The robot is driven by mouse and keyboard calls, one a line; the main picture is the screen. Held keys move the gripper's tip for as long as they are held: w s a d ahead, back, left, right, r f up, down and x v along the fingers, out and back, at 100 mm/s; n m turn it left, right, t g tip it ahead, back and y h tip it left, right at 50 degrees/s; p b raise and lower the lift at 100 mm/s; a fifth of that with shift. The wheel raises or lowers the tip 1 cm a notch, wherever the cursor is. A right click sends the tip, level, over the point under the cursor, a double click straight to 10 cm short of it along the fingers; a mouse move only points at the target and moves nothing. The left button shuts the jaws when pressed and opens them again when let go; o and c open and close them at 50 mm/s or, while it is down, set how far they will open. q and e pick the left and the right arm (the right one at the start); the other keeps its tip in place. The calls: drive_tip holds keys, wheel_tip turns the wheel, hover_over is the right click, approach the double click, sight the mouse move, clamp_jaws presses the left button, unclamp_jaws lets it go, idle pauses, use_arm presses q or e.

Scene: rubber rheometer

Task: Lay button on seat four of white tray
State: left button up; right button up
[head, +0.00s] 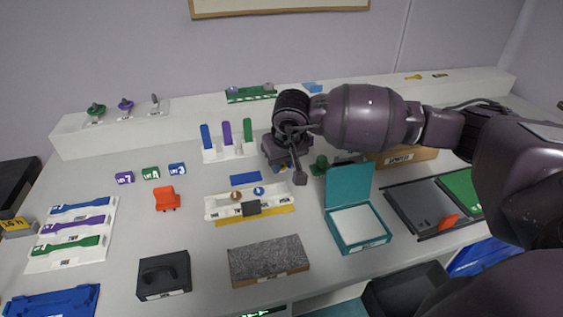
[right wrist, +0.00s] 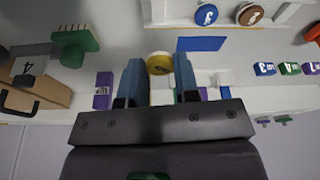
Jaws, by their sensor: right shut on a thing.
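A yellow button (right wrist: 160,63) sits between the two blue fingers of my right gripper (right wrist: 160,75) in the right wrist view. The gripper is shut on it. In the head view my right gripper (head: 280,167) is above the table, behind the white tray (head: 214,204). The tray holds a brown button (head: 236,195) and a blue button (head: 258,190) side by side; both also show at the top of the right wrist view, the blue (right wrist: 206,14) and the brown (right wrist: 250,13). The tray's seat numbers are too small to read. My left gripper is not in view.
A blue strip (head: 245,178) lies between tray and rack. The white rack (head: 215,155) with blue, purple and green pieces stands behind. A teal open box (head: 349,187) is right of the tray, a grey textured block (head: 268,260) in front, an orange piece (head: 167,199) to the left.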

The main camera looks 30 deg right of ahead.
sight(283, 168)
drive_tip(key=shift+f, duration=0.1)
drive_tip(key=shift+f+b, duration=0.95)
drive_tip(key=shift+f, duration=0.45)
drive_tip(key=shift+f+b, duration=0.55)
drive_tip(key=shift+f, duration=0.65)
drive_tip(key=shift+f+b, duration=0.4)
drive_tip(key=shift+f, duration=0.25)
drive_tip(key=o, duration=0.9)
